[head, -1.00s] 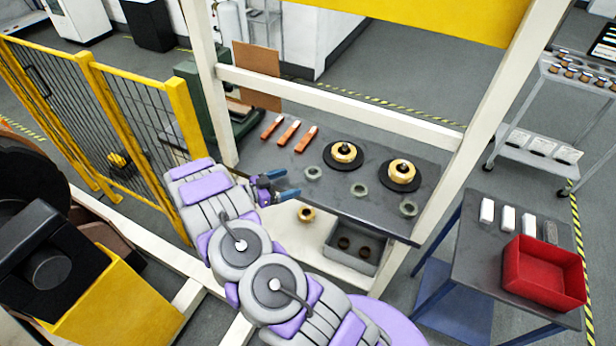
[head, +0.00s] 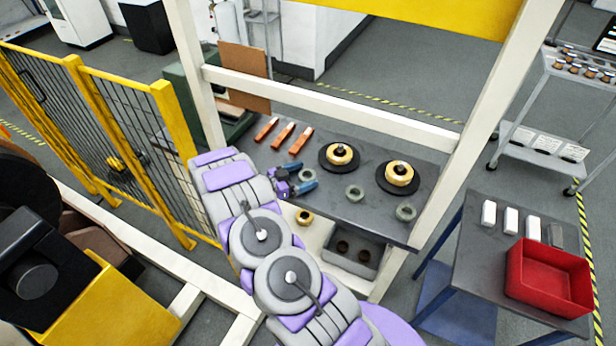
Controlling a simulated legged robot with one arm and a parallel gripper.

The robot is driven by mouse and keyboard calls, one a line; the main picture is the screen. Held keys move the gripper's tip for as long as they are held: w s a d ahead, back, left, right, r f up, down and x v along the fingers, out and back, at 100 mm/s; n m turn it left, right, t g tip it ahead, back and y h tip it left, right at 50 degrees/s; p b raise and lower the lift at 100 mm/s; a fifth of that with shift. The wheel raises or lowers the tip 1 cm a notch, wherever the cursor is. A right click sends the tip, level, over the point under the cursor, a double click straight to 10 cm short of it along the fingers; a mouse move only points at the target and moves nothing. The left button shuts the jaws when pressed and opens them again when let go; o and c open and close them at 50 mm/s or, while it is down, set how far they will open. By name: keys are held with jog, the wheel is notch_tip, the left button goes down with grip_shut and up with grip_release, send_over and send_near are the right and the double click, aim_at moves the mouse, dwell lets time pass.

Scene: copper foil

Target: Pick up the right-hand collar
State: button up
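Three grey-green ring collars lie along the front of the dark table: a left one (head: 307,174), a middle one (head: 354,193) and a right one (head: 405,212). Two brass rings, left (head: 342,154) and right (head: 399,173), sit on black discs behind them. My gripper (head: 308,179) is open, its two blue fingers pointing right. In the picture the left grey-green collar shows between the fingers; I cannot tell whether they touch it or are above it. The right grey-green collar and the right brass ring are well to the right of my gripper, unobstructed.
Copper-coloured strips (head: 284,135) lie at the table's back left. A white frame post (head: 455,140) stands at the table's right end, with a crossbar (head: 330,106) behind. Below are a grey bin (head: 352,262) with dark rings and a loose brass ring (head: 304,217). A red bin (head: 548,280) stands right.

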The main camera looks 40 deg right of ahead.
jog(key=shift+s+a+f, duration=0.1)
jog(key=shift+s+a, duration=0.05)
jog(key=shift+a, duration=0.2)
jog(key=shift+c, duration=0.7)
jog(key=c, duration=1.2)
jog(key=shift+o, duration=0.2)
jog(key=shift+r, duration=0.2)
jog(key=shift+r+p, duration=0.2)
jog(key=shift+p, duration=0.15)
jog(key=f+p+v, duration=0.2)
jog(key=v, duration=1.6)
jog(key=shift+w+a+f+p, duration=0.15)
jog(key=shift+w+f+p, duration=0.05)
jog(key=shift+f+p, duration=0.15)
